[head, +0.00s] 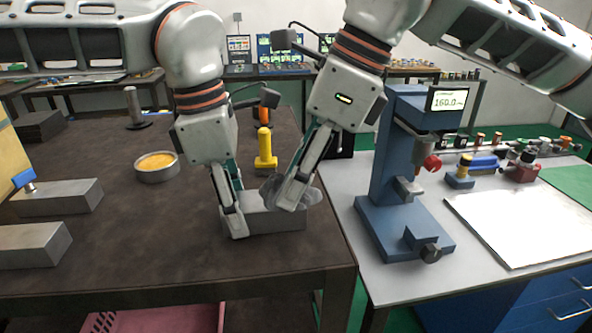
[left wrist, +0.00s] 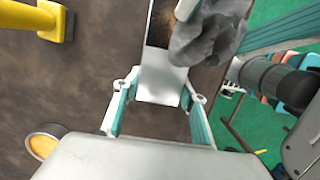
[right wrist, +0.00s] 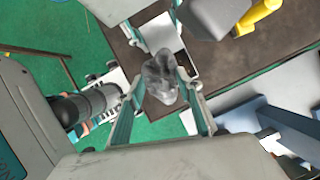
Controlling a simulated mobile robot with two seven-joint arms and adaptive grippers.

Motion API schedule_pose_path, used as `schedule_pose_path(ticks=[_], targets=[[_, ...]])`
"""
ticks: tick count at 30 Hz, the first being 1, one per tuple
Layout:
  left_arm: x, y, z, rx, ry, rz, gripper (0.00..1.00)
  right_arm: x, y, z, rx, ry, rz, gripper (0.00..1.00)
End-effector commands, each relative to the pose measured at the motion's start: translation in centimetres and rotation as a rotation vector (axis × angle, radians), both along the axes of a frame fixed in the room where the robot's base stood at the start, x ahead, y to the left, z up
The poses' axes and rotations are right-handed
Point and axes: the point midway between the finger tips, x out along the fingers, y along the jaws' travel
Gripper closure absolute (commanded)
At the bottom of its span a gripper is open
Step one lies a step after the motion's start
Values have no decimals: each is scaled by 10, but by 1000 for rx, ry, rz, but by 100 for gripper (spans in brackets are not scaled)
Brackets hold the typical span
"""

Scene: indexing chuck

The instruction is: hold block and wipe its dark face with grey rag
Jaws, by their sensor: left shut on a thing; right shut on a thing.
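The grey metal block (head: 280,221) lies on the brown table near its front right corner. My left gripper (left wrist: 158,102) is shut on the block's left end, one finger on each side, also seen in the head view (head: 230,212). The block's dark patch (left wrist: 158,28) shows on its top face in the left wrist view, beyond a bright bare end. My right gripper (right wrist: 161,92) is shut on the crumpled grey rag (right wrist: 160,78). The rag (left wrist: 207,38) is at the block's right part and covers some of it. I cannot tell how firmly it touches.
A yellow post (head: 265,150) stands just behind the block, and a round tin of yellow stuff (head: 156,166) stands to the left. More metal blocks (head: 60,197) lie at far left. A blue gauge stand (head: 388,190) is close on the right, on a grey bench.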

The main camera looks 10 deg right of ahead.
Motion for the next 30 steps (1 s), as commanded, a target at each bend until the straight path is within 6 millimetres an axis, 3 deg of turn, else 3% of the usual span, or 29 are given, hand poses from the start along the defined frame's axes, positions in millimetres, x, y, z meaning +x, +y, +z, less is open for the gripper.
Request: schedule_pose_path(ticks=[4, 6, 20, 30], targets=[[-1, 0, -2, 2, 4, -1, 79, 0, 0, 0, 0, 0, 0, 84], [-1, 0, -2, 2, 3, 0, 79, 0, 0, 0, 0, 0, 0, 100], [-1, 0, -2, 2, 3, 0, 79, 2, 0, -1, 0, 0, -1, 100], [-1, 0, -1, 2, 3, 0, 79, 27, 0, -2, -1, 1, -2, 100]])
